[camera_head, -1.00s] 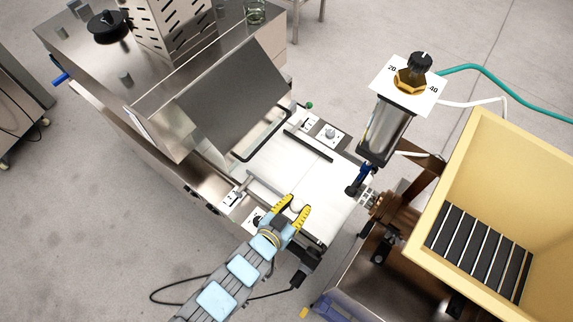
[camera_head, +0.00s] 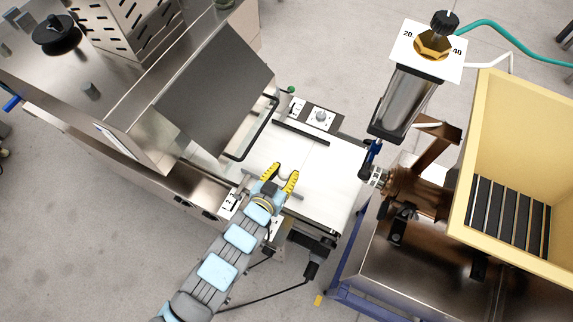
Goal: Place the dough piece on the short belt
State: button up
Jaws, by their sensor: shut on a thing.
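The short belt (camera_head: 325,190) is the white flat surface in the middle of the head view, at the outlet of the steel machine. My gripper (camera_head: 285,175) is over the belt's near left part, with its yellow fingertips pointing up the picture. It is shut on the dough piece, which is pale and hard to tell from the white belt between the fingers. I cannot tell whether the dough touches the belt.
The steel machine (camera_head: 130,120) with its tilted dark cover (camera_head: 215,95) stands to the left. Guide bars (camera_head: 300,132) lie along the belt. A metal cylinder (camera_head: 405,100) and a yellow hopper (camera_head: 520,120) stand to the right. The belt's right part is clear.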

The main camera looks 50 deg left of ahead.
jog(key=b, duration=0.2)
send_over(287, 165)
jog(key=s+d, duration=0.2)
notch_tip(287, 165, down, 6)
jog(key=shift+r, duration=0.15)
jog(key=shift+w+a+f+b, duration=0.35)
jog(key=shift+a+f, duration=0.1)
jog(key=shift+f, duration=0.1)
jog(key=shift+w+a+f, duration=0.15)
jog(key=shift+w+f, duration=0.05)
jog(key=shift+f, duration=0.25)
notch_tip(287, 165, down, 3)
jog(key=shift+s+r+b, duration=0.1)
jog(key=shift+b, duration=0.25)
jog(key=shift+r, duration=0.1)
jog(key=o, duration=1)
